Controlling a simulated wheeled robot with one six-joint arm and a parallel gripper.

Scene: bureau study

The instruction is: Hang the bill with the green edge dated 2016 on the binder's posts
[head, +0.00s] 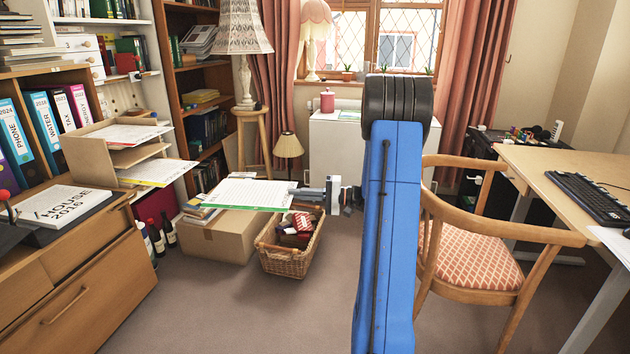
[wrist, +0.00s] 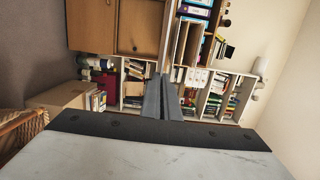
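My gripper (head: 303,190) is shut on the right end of a white sheet with a green edge, the bill (head: 248,194). The bill is held about level in the air above the cardboard box and the basket. Its date is too small to read. In the wrist view my gripper's fingers (wrist: 167,98) are close together, and the sheet cannot be made out between them. The binder (head: 64,206) lies on the wooden cabinet at the far left, with a page reading HOUSE 2016 on top. A red-knobbed lever shows at its left edge; its posts are not clear.
A paper sorter (head: 90,158) with several sheets stands on the cabinet (head: 75,300) behind the binder. Upright binders (head: 45,128) fill the shelf. A cardboard box (head: 218,240) and a wicker basket (head: 287,262) are on the floor. A wooden chair (head: 475,258) stands at right. The front floor is clear.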

